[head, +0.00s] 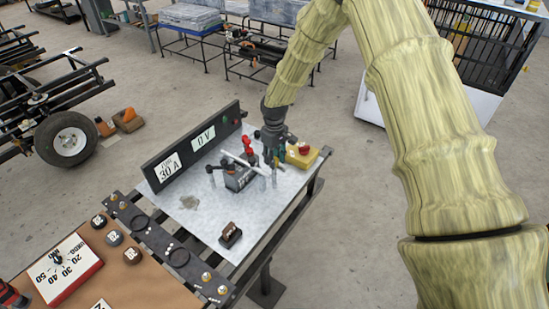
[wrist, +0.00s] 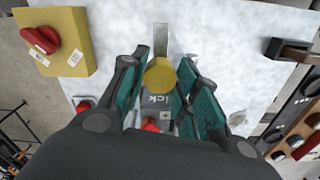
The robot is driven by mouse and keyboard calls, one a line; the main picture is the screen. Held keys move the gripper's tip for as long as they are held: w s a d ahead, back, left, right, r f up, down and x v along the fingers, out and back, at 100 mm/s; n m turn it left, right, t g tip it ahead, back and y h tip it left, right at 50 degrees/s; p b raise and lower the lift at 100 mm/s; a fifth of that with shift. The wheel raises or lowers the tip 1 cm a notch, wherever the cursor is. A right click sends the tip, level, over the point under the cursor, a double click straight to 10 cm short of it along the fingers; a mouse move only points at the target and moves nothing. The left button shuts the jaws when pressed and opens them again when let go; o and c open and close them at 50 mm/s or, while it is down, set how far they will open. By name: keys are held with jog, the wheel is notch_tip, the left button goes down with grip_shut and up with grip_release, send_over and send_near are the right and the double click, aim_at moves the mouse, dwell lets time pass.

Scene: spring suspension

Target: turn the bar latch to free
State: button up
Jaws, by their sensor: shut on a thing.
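My gripper (head: 274,152) is low over the metal plate, amid the fittings on it. In the wrist view, its teal fingers (wrist: 158,88) are shut on a yellow round-ended knob (wrist: 160,74). A pale metal bar (wrist: 162,38) shows just beyond the knob, and a grey body with partly hidden lettering lies under the fingers. In the head view, a dark grey block (head: 238,179) with pale bars stands left of my gripper. I cannot tell whether the latch is free, as my fingers hide much of it.
A yellow box with a red knob (head: 304,150) stands right of my gripper. A dark upright panel (head: 180,152) reading 30 A and 0 V lines the plate's back left. A small brown-and-black handle (head: 230,235) stands near the front. The plate's front right (head: 275,210) is clear.

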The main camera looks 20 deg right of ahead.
jog(key=o, duration=1)
notch_tip(320, 180, up, 12)
dwell(0.4)
jog(key=s+a+f+m+y, duration=0.1)
jog(key=s+a+f+m, duration=0.2)
jog(key=s+f, duration=2.1)
jog(key=s+d+f+m, duration=0.1)
jog(key=s+f, duration=0.1)
jog(key=s, duration=1)
jog(key=s+d+f+m+h, duration=0.1)
jog(key=s+d+f, duration=0.1)
jog(key=s, duration=1)
jog(key=shift+s+f, duration=0.2)
jog(key=shift+f, duration=0.5)
